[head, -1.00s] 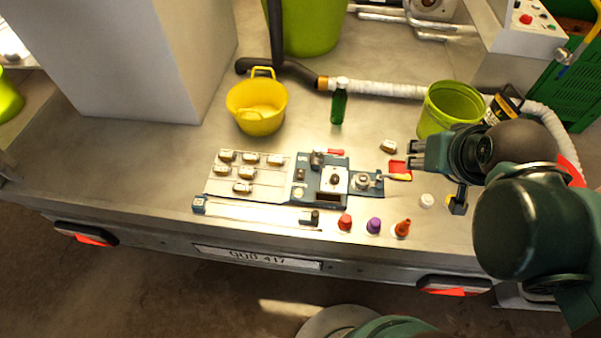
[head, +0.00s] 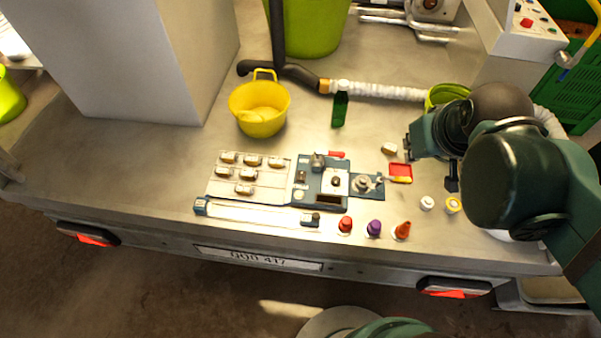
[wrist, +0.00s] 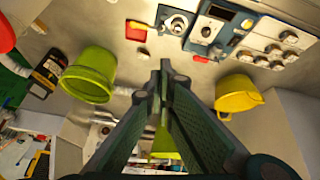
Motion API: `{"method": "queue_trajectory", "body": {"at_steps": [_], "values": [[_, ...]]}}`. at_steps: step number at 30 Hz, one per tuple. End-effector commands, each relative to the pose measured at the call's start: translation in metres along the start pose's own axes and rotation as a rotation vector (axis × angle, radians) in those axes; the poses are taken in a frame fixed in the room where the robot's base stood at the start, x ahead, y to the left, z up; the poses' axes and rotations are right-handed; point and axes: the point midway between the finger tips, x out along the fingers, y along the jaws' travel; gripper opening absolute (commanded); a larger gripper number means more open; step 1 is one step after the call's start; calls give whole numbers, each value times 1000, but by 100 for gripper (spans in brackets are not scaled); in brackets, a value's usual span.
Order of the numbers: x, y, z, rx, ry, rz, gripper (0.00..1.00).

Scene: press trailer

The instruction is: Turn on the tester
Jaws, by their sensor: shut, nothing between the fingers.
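The tester is most likely the blue-grey device (head: 321,183) with a white panel, small dark knobs and a plate on its right side, lying on the metal deck. It also shows upside down at the top of the wrist view (wrist: 213,28). Which part of it switches it on is too small to tell. My gripper (head: 408,146) is to the right of the device and apart from it, above the deck. In the wrist view my gripper's fingers (wrist: 164,75) come together at the tips, with nothing between them.
A white tray of small parts (head: 262,189) adjoins the device's left side. Red, purple and orange caps (head: 374,228) stand in front. A small red tray (head: 401,172) lies near my gripper.

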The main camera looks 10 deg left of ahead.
Motion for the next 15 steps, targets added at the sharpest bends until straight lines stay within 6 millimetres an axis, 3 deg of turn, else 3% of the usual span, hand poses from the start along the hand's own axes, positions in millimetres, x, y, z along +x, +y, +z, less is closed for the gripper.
{"method": "queue_trajectory", "body": {"at_steps": [15], "values": [[21, -36, -33, -245, -106, -72, 0]]}}
